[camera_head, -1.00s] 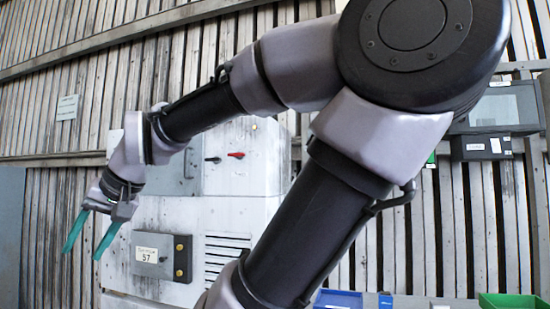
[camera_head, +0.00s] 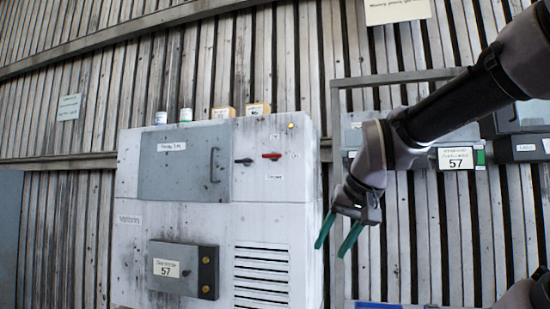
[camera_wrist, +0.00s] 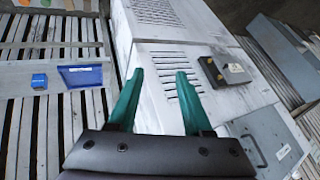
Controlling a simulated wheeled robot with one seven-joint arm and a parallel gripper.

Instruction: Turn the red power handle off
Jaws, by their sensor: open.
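The red power handle (camera_head: 271,156) is a small red lever on the upper right front of the white housing (camera_head: 270,218). It lies about level in the head view. A similar black handle (camera_head: 243,161) sits just left of it. My gripper (camera_head: 337,243) is open and empty, in front of the housing's right edge, lower than the red handle and to its right, apart from it. In the wrist view my green fingers (camera_wrist: 162,88) are spread over the housing's side and vents, with nothing between them. I cannot make out the red handle in the wrist view.
A grey door (camera_head: 185,163) with a vertical pull handle is left of the controls. A grey box marked 57 (camera_head: 183,269) juts out lower down. Jars and yellow boxes (camera_head: 258,108) stand on top. A blue bin (camera_wrist: 82,76) is beside the housing.

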